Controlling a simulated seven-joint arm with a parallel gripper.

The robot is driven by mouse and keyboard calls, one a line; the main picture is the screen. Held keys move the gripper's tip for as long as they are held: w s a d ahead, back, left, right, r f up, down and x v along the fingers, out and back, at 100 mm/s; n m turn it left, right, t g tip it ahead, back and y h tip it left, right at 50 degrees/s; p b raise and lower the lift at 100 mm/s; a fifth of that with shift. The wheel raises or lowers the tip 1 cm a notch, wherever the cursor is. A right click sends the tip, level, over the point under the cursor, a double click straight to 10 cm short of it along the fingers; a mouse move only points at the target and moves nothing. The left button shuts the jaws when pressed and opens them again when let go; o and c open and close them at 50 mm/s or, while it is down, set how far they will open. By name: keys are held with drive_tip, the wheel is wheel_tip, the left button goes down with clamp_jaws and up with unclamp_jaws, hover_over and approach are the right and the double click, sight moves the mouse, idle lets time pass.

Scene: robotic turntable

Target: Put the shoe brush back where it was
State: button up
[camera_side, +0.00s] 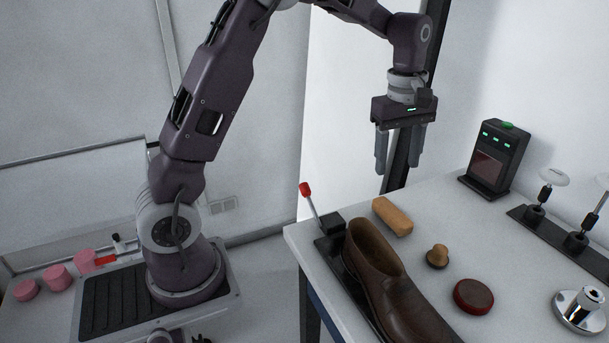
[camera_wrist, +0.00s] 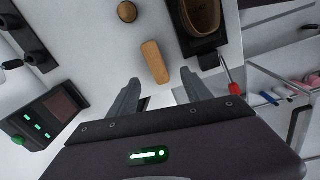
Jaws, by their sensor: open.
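A tan, oblong wooden block (camera_side: 393,216), which looks like the shoe brush, lies flat on the white table near its back edge. It also shows in the wrist view (camera_wrist: 155,62), just beyond my fingertips. A small round brown piece with a knob (camera_side: 437,257) stands to its right and nearer the side camera; I cannot tell if it is also a brush. My gripper (camera_side: 399,168) hangs above the back of the table, fingers down, open and empty. In the wrist view my gripper (camera_wrist: 160,82) has nothing between its fingers.
A brown shoe (camera_side: 385,280) rests on a black stand with a red-tipped lever (camera_side: 306,190). A red-rimmed tin (camera_side: 473,296) sits to the right. A black box with green lights (camera_side: 495,160), knobbed posts (camera_side: 546,190) and a metal fitting (camera_side: 580,310) stand further right.

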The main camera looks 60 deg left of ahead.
drive_tip(key=s+d+r+m+t, duration=0.25)
drive_tip(key=s+r+m, duration=0.35)
drive_tip(key=s+r, duration=0.3)
drive_tip(key=s+d+f+m+t, duration=0.1)
drive_tip(key=s+d+m, duration=0.1)
drive_tip(key=s+m, duration=0.3)
drive_tip(key=s+d+f+m+t, duration=0.1)
drive_tip(key=s+m, duration=0.4)
drive_tip(key=s, duration=0.9)
drive_tip(key=shift+d+f, duration=0.35)
drive_tip(key=shift+d, duration=0.05)
